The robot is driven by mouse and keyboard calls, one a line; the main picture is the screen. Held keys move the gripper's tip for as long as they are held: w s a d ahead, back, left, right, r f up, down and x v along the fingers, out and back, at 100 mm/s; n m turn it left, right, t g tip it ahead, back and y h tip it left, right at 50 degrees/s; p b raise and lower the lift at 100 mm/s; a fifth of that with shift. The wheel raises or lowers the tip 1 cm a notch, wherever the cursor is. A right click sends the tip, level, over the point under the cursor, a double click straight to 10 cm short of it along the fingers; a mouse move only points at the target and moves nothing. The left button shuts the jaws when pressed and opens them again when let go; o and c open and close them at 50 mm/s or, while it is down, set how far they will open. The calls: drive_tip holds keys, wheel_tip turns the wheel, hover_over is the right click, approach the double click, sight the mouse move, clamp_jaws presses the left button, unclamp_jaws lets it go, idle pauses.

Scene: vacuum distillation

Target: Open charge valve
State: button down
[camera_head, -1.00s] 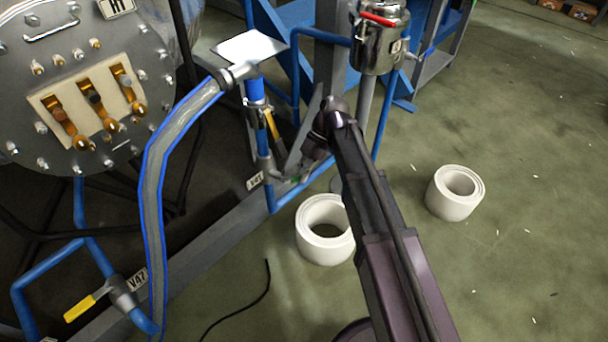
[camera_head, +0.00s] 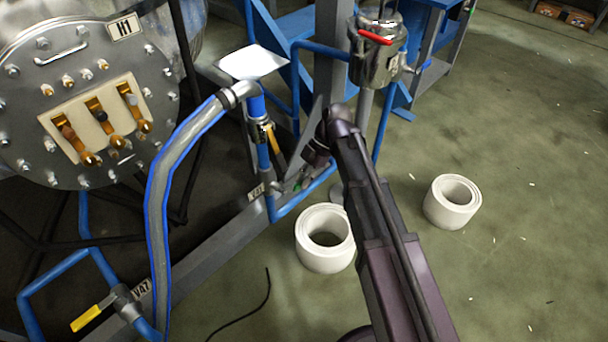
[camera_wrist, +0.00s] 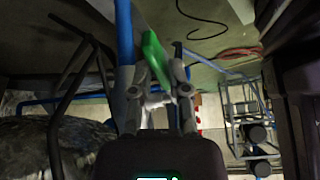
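A green valve handle (camera_wrist: 154,58) shows in the wrist view, lying between the two fingers of my gripper (camera_wrist: 163,68). The fingers are close on either side of it; whether both press on it I cannot tell. In the head view my gripper (camera_head: 303,176) is small and dark, low beside the blue pipe at the frame. A bit of green shows beside it there, and the valve body is mostly hidden. Which valve is the charge valve cannot be read from the labels.
A valve with a yellow handle (camera_head: 87,318) sits at lower left, another yellow handle (camera_head: 274,140) above my gripper. A grey-blue hose (camera_head: 160,205) hangs left. A round vessel cover (camera_head: 75,100) is at upper left. White rolls (camera_head: 326,252) stand on the floor, which is open to the right.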

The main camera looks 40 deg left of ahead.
drive_tip(key=w+d+r+m+t+y+p, duration=0.1)
drive_tip(key=w+r+m+t+p, duration=0.1)
drive_tip(key=r+m+p, duration=0.4)
drive_tip(key=w+d+r+m+t+y+p, duration=0.1)
drive_tip(key=w+d+r+m+t+p, duration=0.1)
drive_tip(key=r+m+p, duration=0.4)
drive_tip(key=m+p, duration=0.1)
drive_tip(key=m, duration=0.1)
drive_tip(key=shift+w+d+m, duration=0.3)
drive_tip(key=shift+w, duration=0.1)
drive_tip(key=shift+s+d+b+x, duration=0.1)
drive_tip(key=shift+s+b+x, duration=0.15)
drive_tip(key=shift+b+x, duration=1.9)
drive_tip(key=shift+s+d+b+x, duration=0.1)
drive_tip(key=shift+s+b+x, duration=0.15)
drive_tip(key=shift+b+x, duration=1.9)
drive_tip(key=shift+s+d+b+x, duration=0.1)
drive_tip(key=shift+s+b+x, duration=0.2)
drive_tip(key=shift+b+x, duration=1.85)
drive_tip(key=shift+a+f+p, duration=0.1)
drive_tip(key=shift+a+p, duration=0.1)
drive_tip(key=shift+p, duration=0.1)
